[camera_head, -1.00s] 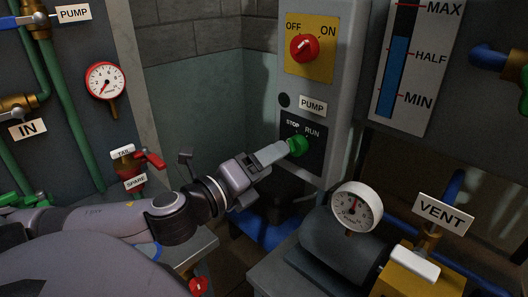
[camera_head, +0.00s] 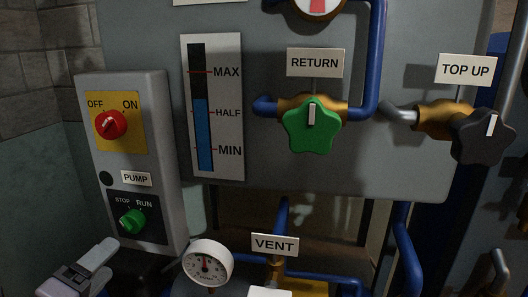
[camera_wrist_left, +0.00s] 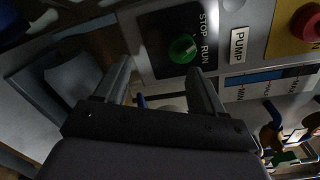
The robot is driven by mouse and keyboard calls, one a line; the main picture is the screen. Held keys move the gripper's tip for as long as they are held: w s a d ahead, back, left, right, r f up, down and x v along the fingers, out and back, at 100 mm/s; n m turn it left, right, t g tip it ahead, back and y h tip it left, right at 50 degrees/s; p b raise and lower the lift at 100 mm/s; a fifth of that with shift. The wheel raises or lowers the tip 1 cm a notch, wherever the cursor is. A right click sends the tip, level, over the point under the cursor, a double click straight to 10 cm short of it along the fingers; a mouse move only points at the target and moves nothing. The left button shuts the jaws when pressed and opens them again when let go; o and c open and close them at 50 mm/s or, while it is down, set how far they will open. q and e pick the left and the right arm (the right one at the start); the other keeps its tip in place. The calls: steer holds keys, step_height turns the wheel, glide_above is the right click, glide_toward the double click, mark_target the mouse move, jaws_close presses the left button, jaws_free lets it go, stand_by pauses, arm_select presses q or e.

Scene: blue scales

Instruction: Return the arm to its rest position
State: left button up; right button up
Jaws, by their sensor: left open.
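My left gripper (camera_head: 105,250) is in the lower left of the head view, below and left of the green STOP/RUN knob (camera_head: 132,222). It is clear of the knob. In the left wrist view its two fingers (camera_wrist_left: 163,82) stand apart with nothing between them. The green knob also shows there (camera_wrist_left: 183,50), beyond the fingertips on its dark plate. I cannot tell clearly which way the knob points. The grey pump box (camera_head: 160,105) carries the knob and a red OFF/ON switch (camera_head: 111,124). My right gripper is not in view.
A round white dial gauge (camera_head: 207,262) and the VENT fitting (camera_head: 275,245) stand low in front. The grey tank (camera_head: 400,165) bears a blue level gauge (camera_head: 202,135), a green RETURN valve (camera_head: 312,125) and blue pipes. A black TOP UP valve (camera_head: 482,137) is at the right.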

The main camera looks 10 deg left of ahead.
arm_select(q)
steer(key=s+d+f+n+g, duration=0.1)
steer(key=s+f+n+g, duration=0.1)
steer(key=f+n, duration=0.45)
steer(key=s+d+f+n+g, duration=0.2)
steer(key=s+f+n, duration=0.1)
steer(key=f, duration=0.7)
steer(key=s+d+f+n+g, duration=0.1)
steer(key=s+f+n, duration=0.1)
steer(key=f+n, duration=0.45)
steer(key=s+d+f+n+g+h, duration=0.1)
steer(key=s+d+f+n, duration=0.3)
steer(key=d+f, duration=0.3)
steer(key=shift+s+f+n+g, duration=0.4)
steer(key=shift+f+n, duration=0.15)
steer(key=shift+n, duration=0.15)
steer(key=shift+o, duration=0.5)
steer(key=shift+a, duration=0.1)
steer(key=shift+w, duration=0.1)
